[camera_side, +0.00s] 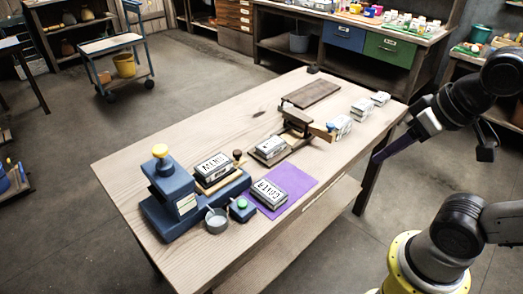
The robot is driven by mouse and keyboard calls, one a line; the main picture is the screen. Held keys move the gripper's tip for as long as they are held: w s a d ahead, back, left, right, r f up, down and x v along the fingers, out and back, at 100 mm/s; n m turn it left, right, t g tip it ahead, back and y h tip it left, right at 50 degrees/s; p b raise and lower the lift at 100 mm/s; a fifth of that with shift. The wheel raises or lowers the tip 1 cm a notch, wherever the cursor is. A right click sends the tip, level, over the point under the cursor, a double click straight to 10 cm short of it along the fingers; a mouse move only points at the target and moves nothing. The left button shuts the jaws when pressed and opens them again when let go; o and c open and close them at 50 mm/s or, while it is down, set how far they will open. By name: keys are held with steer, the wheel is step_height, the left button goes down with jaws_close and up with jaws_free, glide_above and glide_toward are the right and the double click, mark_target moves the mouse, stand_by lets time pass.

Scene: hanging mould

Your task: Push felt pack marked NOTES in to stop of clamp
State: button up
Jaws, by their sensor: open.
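Several pale packs with dark print lie on the table, and I cannot surely read NOTES on any of them. One pack (271,147) lies on a wooden board beside a dark brown wooden fixture (296,118), which may be the clamp. Another lettered pack (213,166) rests in the blue press (165,197) at the left. A third (268,192) lies on a purple mat (297,182). My gripper (391,148) is off the table's right edge, open, and apart from all the packs. Its fingertips are small and hard to make out.
The table's (131,167) far left is clear.

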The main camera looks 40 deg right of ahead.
mark_target(271, 147)
steer(key=w+r+m, duration=0.1)
steer(key=r, duration=0.1)
steer(key=w+r+m, duration=0.3)
steer(key=w+r, duration=0.1)
steer(key=shift+r+m+t, duration=0.1)
steer(key=shift+m+t, duration=0.2)
jaws_close()
steer(key=w+r+m+g, duration=0.1)
steer(key=w+r+m, duration=0.15)
steer(key=w, duration=0.55)
steer(key=w+r+m, duration=0.1)
steer(key=w+m, duration=0.3)
steer(key=w, duration=0.3)
steer(key=w+f+m+g, duration=0.2)
steer(key=w+f+m, duration=0.35)
steer(key=w, duration=0.75)
steer(key=w+f+n+g, duration=0.1)
steer(key=w+f, duration=0.3)
steer(key=f, duration=0.3)
steer(key=w+f+g, duration=0.1)
steer(key=w+f, duration=0.3)
steer(key=f, duration=0.3)
steer(key=shift+g, duration=0.6)
steer(key=f, duration=1.7)
steer(key=shift+s+a+f, duration=0.1)
steer(key=shift+s+f, duration=0.15)
steer(key=shift+f, duration=0.15)
steer(key=d, duration=0.2)
steer(key=shift+d+r, duration=0.25)
steer(key=shift+d, duration=0.75)
